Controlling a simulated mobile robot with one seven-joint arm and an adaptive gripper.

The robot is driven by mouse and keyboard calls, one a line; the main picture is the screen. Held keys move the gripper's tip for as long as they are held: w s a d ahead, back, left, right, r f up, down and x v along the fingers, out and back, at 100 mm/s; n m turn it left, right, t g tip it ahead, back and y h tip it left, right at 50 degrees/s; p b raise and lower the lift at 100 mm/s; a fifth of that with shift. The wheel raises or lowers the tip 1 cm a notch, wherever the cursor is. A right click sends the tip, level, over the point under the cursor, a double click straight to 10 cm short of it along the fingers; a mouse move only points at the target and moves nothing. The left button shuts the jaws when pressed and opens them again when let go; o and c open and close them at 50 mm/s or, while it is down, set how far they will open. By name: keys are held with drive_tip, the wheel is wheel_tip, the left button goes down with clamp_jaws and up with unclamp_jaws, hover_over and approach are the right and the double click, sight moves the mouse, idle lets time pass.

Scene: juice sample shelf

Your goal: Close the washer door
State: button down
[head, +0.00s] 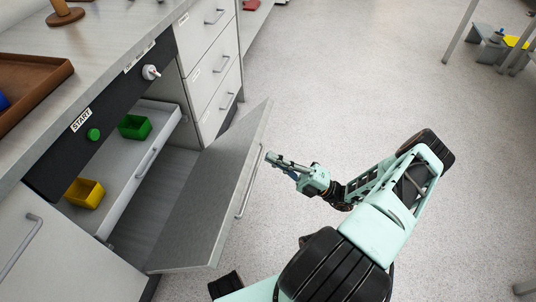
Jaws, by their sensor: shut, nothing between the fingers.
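The washer door (212,200) is a grey panel that stands open, swung out from the cabinet under the counter. A long bar handle (249,182) runs along its right-hand face. My gripper (271,158) is shut and empty. Its tips are close to the outer side of the door, near the upper end of the handle; I cannot tell whether they touch. The washer front has a dark panel with a START label (81,120), a green button (93,134) and a white knob (151,72).
A pulled-out drawer (113,215) above the door opening holds a green bin (134,127) and a yellow bin (84,193). Closed drawers (211,65) stand behind the door. A brown tray (38,92) lies on the counter. The speckled floor to the right is mostly clear.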

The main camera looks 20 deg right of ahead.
sight(250, 147)
drive_tip(key=b+x, duration=0.1)
drive_tip(key=x, duration=1)
drive_tip(key=shift+f, duration=0.1)
drive_tip(key=shift+w+a+r, duration=0.15)
drive_tip(key=shift+a+r, duration=0.1)
drive_tip(key=shift+a, duration=0.05)
drive_tip(key=shift+w+a+r, duration=0.1)
drive_tip(key=shift+a+r, duration=0.05)
drive_tip(key=shift+r, duration=0.1)
drive_tip(key=w+a+r+g+h+p, duration=0.1)
drive_tip(key=w+a+r+h+p, duration=0.1)
drive_tip(key=w+a+r+p, duration=0.2)
drive_tip(key=w+a+r+g+h+p, duration=0.1)
drive_tip(key=w+a+r+g+p, duration=0.1)
drive_tip(key=w+a+r+p, duration=0.2)
drive_tip(key=w+a+p, duration=0.3)
drive_tip(key=a+p, duration=0.3)
drive_tip(key=a, duration=0.1)
drive_tip(key=shift+h, duration=0.4)
drive_tip(key=shift+s+f, duration=0.1)
